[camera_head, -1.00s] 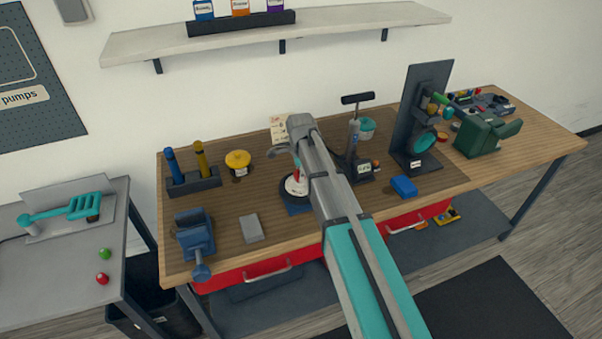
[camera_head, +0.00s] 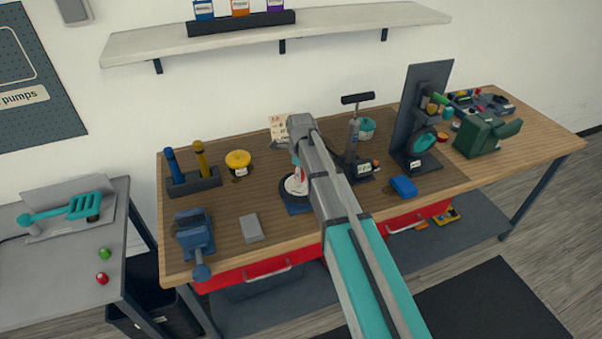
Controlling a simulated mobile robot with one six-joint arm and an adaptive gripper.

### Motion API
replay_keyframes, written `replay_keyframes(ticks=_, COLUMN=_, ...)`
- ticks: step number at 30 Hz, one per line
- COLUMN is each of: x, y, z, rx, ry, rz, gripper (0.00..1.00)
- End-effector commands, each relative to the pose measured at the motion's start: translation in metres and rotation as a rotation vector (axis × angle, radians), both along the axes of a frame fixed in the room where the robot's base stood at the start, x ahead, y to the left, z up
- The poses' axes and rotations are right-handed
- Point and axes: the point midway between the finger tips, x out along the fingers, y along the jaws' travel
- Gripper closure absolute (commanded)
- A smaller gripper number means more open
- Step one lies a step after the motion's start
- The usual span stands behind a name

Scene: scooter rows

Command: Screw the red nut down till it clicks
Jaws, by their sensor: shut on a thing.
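My gripper (camera_head: 295,160) points down over a round white-faced fixture (camera_head: 291,185) on a dark blue base, near the middle of the wooden bench. It is shut on the red nut (camera_head: 297,175), which shows as a small patch of red at the fixture's centre. My forearm covers the right side of the fixture and part of the gripper. The nut's thread and how far down it sits are too small and hidden to tell.
A grey block (camera_head: 251,228) and a blue vise (camera_head: 195,236) are on the left of the bench. A black-handled pump (camera_head: 354,140) stands close to the right of my arm, with a blue block (camera_head: 403,187) in front. A yellow-topped pot (camera_head: 238,160) is behind left.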

Motion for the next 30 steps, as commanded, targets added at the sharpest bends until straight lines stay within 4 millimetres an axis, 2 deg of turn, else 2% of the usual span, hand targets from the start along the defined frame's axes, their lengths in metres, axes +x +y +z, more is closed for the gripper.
replay_keyframes(ticks=24, x=0.0035, y=-0.0003, z=0.0001, rx=0.001, ry=-0.007, rz=-0.635, gripper=0.88)
replay_keyframes(ticks=30, x=0.004, y=-0.0006, z=0.0002, rx=0.001, ry=-0.008, rz=-0.724, gripper=0.88)
